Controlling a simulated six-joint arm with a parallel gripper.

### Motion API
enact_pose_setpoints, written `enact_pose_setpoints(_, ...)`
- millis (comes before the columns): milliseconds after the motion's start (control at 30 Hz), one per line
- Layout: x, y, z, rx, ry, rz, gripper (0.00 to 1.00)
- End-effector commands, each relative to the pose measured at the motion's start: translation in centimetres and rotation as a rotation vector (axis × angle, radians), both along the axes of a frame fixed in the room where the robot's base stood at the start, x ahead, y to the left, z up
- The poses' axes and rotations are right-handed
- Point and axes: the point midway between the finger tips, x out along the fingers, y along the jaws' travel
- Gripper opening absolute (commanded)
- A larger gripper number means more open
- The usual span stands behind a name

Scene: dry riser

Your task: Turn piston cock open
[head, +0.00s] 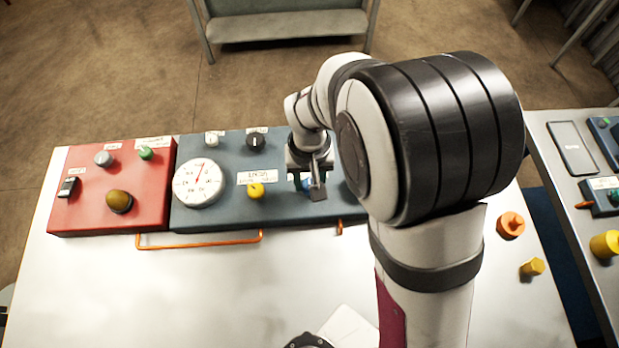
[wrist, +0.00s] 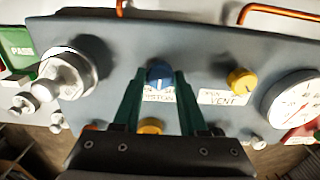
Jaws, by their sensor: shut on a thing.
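A blue round knob (wrist: 160,74) with a pale pointer line sits on the blue-grey panel (wrist: 110,30); I take it as the piston cock. Its white label is partly hidden between my fingers and I cannot read it fully. My gripper (wrist: 162,82) is shut on the blue knob, with one green finger at each side. In the head view my gripper (head: 313,188) points down at the panel and covers most of the knob, leaving only a bit of blue (head: 305,184).
A yellow knob (head: 256,190) labelled VENT in the wrist view and a white dial gauge (head: 199,183) stand beside it. Orange pipes (head: 200,245) run along the panel's front edge. A red panel (head: 85,205) is on the left. The table front is mostly clear.

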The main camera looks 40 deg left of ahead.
Motion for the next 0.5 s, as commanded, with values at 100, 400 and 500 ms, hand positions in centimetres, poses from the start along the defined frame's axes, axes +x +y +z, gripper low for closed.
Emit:
enact_pose_setpoints(100,-0.04,-0.04,-0.01,-0.001,0.001,-0.109,0.00)
enact_pose_setpoints(400,-0.06,-0.04,-0.01,-0.001,0.002,-0.387,0.00)
enact_pose_setpoints(500,-0.06,-0.05,-0.01,-0.001,0.002,-0.472,0.00)
